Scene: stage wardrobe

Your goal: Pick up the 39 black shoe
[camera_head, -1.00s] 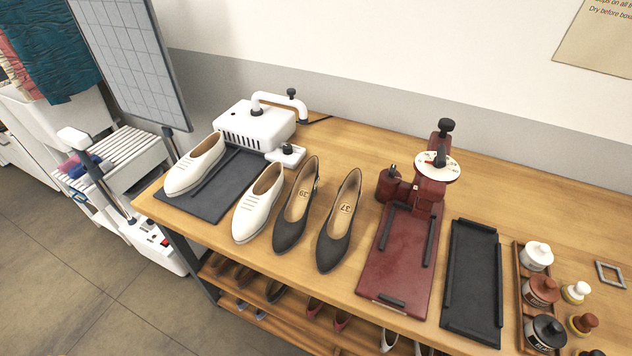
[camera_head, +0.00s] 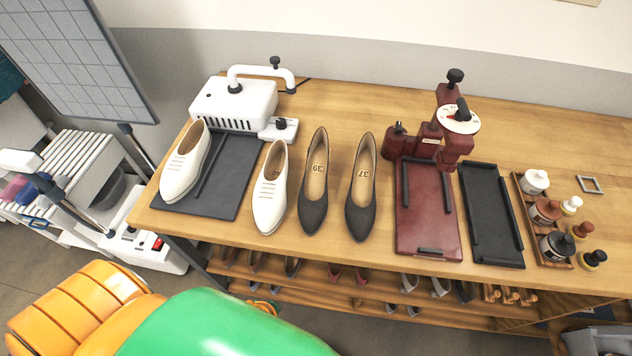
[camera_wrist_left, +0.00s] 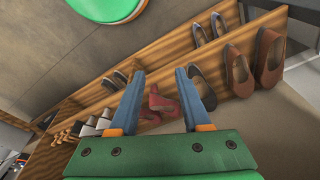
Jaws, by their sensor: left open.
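The 39 black shoe (camera_head: 314,185) stands on the wooden table between a white shoe and another black shoe, its number showing on the insole. The 37 black shoe (camera_head: 361,192) stands just to its right, apart from it. My left gripper (camera_wrist_left: 158,80) is open and empty in the left wrist view, pointing toward the shelves of shoes below the table. In the head view my left arm shows at the bottom left, in front of the table, with its fingers not clear. The right gripper is in neither view.
A white shoe (camera_head: 269,190) stands close left of the 39 shoe. Another white shoe (camera_head: 186,165) rests on a dark mat (camera_head: 226,190) by a white machine (camera_head: 234,105). A dark red machine (camera_head: 428,215) and a black tray (camera_head: 490,225) are at right. Shelves (camera_head: 380,293) run below the tabletop.

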